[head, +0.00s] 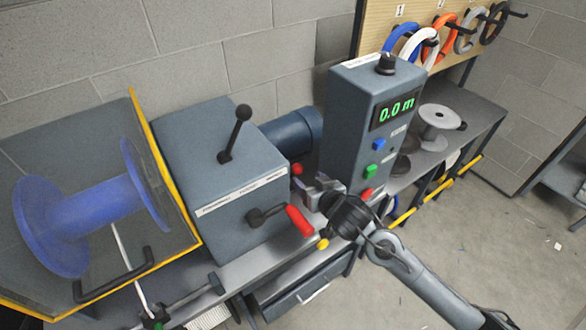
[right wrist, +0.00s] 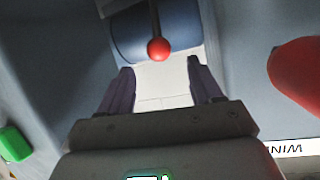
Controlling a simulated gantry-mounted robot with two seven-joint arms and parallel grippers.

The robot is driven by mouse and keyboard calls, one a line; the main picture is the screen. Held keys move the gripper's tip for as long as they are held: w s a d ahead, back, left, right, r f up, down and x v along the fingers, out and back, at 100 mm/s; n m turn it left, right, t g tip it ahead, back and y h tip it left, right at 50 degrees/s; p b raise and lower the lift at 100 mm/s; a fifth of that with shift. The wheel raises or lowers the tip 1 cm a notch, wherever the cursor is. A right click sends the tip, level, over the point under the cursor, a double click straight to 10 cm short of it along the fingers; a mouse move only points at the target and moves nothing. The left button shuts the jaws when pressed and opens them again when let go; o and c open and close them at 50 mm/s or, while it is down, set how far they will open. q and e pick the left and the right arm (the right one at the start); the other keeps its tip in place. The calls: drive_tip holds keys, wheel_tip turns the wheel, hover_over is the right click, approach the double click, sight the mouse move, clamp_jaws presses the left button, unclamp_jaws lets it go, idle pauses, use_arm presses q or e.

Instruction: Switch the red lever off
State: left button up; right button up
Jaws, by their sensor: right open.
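The red lever shows as a red ball knob (head: 297,169) in the gap between the grey drive housing and the control box. In the right wrist view its red ball (right wrist: 158,49) sits on a thin dark stem in front of a blue cylinder. My right gripper (head: 308,187) is beside the knob in the head view. In the right wrist view the right gripper (right wrist: 160,80) is open and empty, its two fingers apart. The ball appears beyond the fingertips, centred between them; I cannot tell the exact distance. My left gripper is not in view.
A red crank handle (head: 299,220) projects from the drive housing (head: 215,160), close to my gripper. A black-knobbed lever (head: 236,130) stands on top. The control box (head: 355,140) with green and red buttons is on the right. A blue spool (head: 95,210) is at left.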

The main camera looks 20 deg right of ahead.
sight(295, 166)
drive_tip(key=shift+w+f+m, duration=0.15)
drive_tip(key=shift+w+m, duration=0.25)
drive_tip(key=shift+w, duration=0.2)
drive_tip(key=b+x, duration=0.2)
drive_tip(key=x, duration=0.7)
drive_tip(key=shift+w+f+b, duration=0.2)
drive_tip(key=shift+w+b, duration=0.1)
drive_tip(key=c, duration=0.4)
clamp_jaws()
